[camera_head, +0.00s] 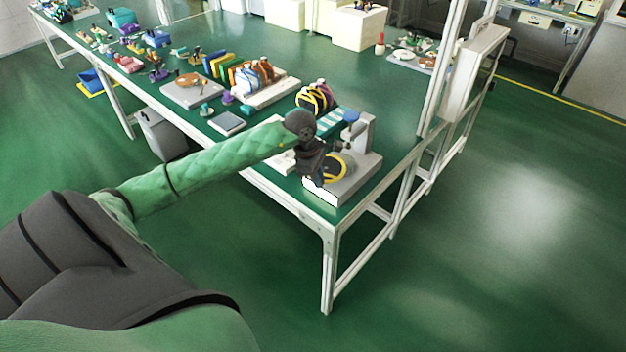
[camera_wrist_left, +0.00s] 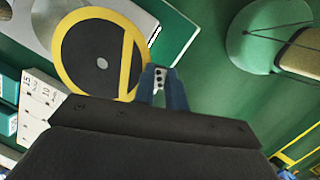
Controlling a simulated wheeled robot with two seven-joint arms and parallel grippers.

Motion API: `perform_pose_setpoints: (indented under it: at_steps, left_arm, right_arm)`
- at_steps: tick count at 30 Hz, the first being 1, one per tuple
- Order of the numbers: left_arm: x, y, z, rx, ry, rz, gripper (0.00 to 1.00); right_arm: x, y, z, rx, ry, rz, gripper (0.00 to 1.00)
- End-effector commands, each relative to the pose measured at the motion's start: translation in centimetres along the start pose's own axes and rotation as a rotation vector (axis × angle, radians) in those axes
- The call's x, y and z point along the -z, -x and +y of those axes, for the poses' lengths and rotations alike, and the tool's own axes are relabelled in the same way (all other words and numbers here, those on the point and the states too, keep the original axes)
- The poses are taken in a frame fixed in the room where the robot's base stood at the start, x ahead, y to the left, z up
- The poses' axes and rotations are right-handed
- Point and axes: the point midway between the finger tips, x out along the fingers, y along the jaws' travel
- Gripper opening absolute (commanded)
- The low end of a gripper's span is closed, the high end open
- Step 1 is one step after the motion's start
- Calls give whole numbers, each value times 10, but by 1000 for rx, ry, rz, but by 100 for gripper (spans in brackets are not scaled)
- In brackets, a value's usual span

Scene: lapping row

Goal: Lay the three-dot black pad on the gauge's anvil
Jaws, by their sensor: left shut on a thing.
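My left gripper (camera_head: 312,172) is over the front left part of the gauge (camera_head: 362,178), a pale grey stand on the bench's near right corner. In the left wrist view, the blue fingers (camera_wrist_left: 162,80) are shut on the small dotted tab (camera_wrist_left: 158,79) of a black pad (camera_wrist_left: 84,52). The pad is a round black disc with a yellow rim, a yellow bar across it and a pale centre spot. In the head view, the pad (camera_head: 335,168) shows partly behind the gripper, over the gauge's base. The anvil is hidden; I cannot tell whether the pad touches it. My right gripper is out of view.
A rack of yellow-rimmed discs (camera_head: 315,97) and a teal tray (camera_head: 331,121) with pale cards stand behind the gauge. A white upright post (camera_head: 441,75) rises at the bench's right edge.

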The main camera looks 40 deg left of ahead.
Motion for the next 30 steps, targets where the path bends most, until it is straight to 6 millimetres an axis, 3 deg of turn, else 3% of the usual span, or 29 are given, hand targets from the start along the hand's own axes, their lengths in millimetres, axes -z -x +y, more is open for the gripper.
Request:
perform_pose_setpoints:
  at_steps: [9, 25, 30]
  left_arm:
    - [-9, -4, 25, -1, 0, -1, 0]
    - [-22, -13, 64, 1, 0, -1, 0]
    - [-24, -18, 73, 1, 0, 1, 0]
  right_arm:
    - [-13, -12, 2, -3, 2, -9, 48]
    - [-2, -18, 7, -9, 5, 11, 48]
    - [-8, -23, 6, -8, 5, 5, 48]
